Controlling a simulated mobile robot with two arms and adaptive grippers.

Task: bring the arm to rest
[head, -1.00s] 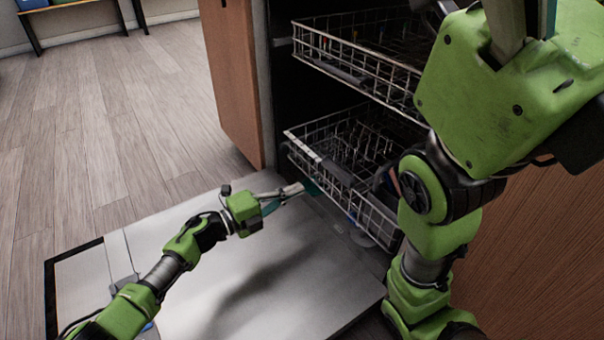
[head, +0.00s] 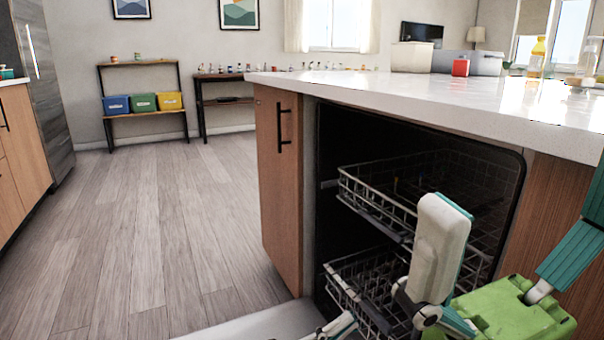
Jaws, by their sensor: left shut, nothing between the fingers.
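Only the pale fingertips of my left gripper (head: 337,327) show at the bottom edge, in front of the dishwasher's lower rack; they look shut and empty. The rest of the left arm is out of frame. My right gripper (head: 500,240) is close to the camera at the lower right and points up. Its pale finger with a teal link and its other teal finger link stand wide apart, with nothing seen between them. The far finger's tip is cut off or unclear at the right edge.
The open dishwasher has an upper rack (head: 375,205) and a lower rack (head: 350,290), both partly pulled out. Its lowered door (head: 255,325) shows at the bottom. The white countertop (head: 430,100) overhangs above. The wooden floor (head: 150,230) to the left is clear.

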